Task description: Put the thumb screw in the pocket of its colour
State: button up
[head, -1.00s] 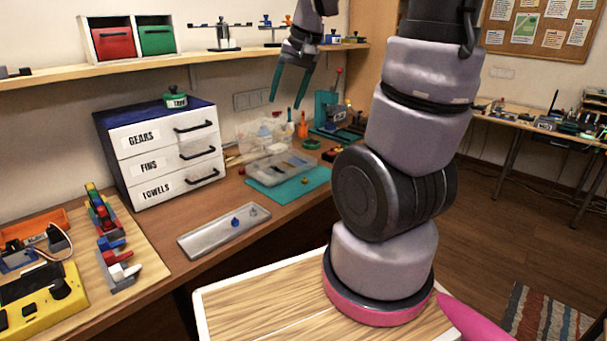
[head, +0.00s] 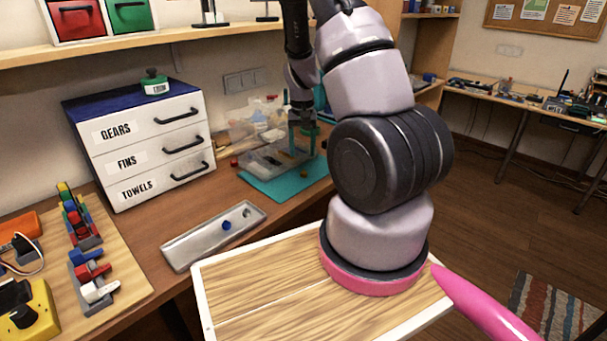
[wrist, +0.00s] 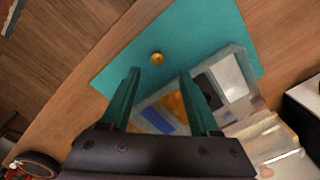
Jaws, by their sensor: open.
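The pocketed box (wrist: 239,52) stands on the mat (head: 268,191), with blue (wrist: 158,121), orange (wrist: 175,103), dark and pale pockets in a row. My gripper (wrist: 159,75) is open and empty, its teal fingers pointing down over the mat. The screw shows just beyond the fingertips, between their lines. In the head view my gripper (head: 303,143) is above the mat's right part.
A clear bin (head: 250,118) stands behind the box. A metal tray (head: 185,250) with a blue piece (head: 227,225) and a grey one lies nearer the front. A white drawer unit (head: 145,150) stands left of the mat. Bare bench lies between tray and mat.

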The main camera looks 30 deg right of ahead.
aim_at(304, 173)
jog(key=f, duration=0.6)
jog(key=shift+d+f, duration=0.25)
jog(key=shift+f, duration=0.15)
grip_shut()
